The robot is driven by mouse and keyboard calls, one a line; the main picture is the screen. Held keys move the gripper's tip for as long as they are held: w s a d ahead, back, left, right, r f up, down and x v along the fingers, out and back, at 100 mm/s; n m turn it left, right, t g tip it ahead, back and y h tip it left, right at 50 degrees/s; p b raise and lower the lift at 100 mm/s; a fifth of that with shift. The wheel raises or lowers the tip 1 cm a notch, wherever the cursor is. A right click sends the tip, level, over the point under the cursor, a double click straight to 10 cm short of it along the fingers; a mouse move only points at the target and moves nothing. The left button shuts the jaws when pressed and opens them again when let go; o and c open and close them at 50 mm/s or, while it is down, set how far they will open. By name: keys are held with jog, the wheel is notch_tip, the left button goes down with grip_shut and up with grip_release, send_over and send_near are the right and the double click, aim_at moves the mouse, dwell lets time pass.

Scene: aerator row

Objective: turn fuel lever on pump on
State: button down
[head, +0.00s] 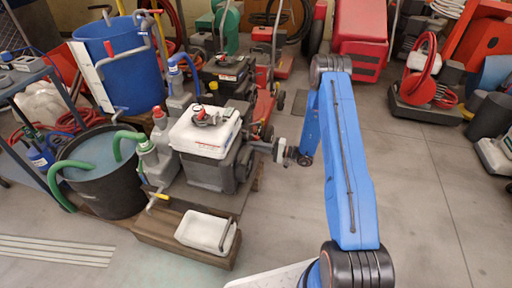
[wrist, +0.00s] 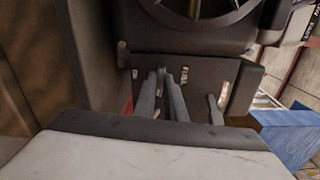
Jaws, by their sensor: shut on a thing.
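The pump (head: 205,138) has a white top and a dark body and stands at centre left in the head view. My gripper (head: 268,147) reaches in from the right and is against the pump's right side. In the wrist view a dark panel (wrist: 200,72) with several slots fills the middle. The fingers of my gripper (wrist: 163,98) show as grey prongs in front of it, shut on a thin grey lever (wrist: 161,80). Another grey lever (wrist: 215,110) stands to the right, apart from the fingers. The lever's exact position in its slot is hard to tell.
A white tray (head: 206,232) sits on a wooden platform (head: 160,238) in front of the pump. A black tub (head: 105,190) with green hoses and a blue barrel (head: 122,75) stand left. Red machines stand behind. The floor (head: 430,200) to the right is clear.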

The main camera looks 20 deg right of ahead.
jog(key=m, duration=0.8)
jog(key=shift+m, duration=0.4)
jog(key=m, duration=0.4)
jog(key=shift+m, duration=1.9)
jog(key=c, duration=1.8)
grip_release()
jog(key=shift+d, duration=0.1)
jog(key=v, duration=1.7)
jog(key=shift+s+d, duration=0.15)
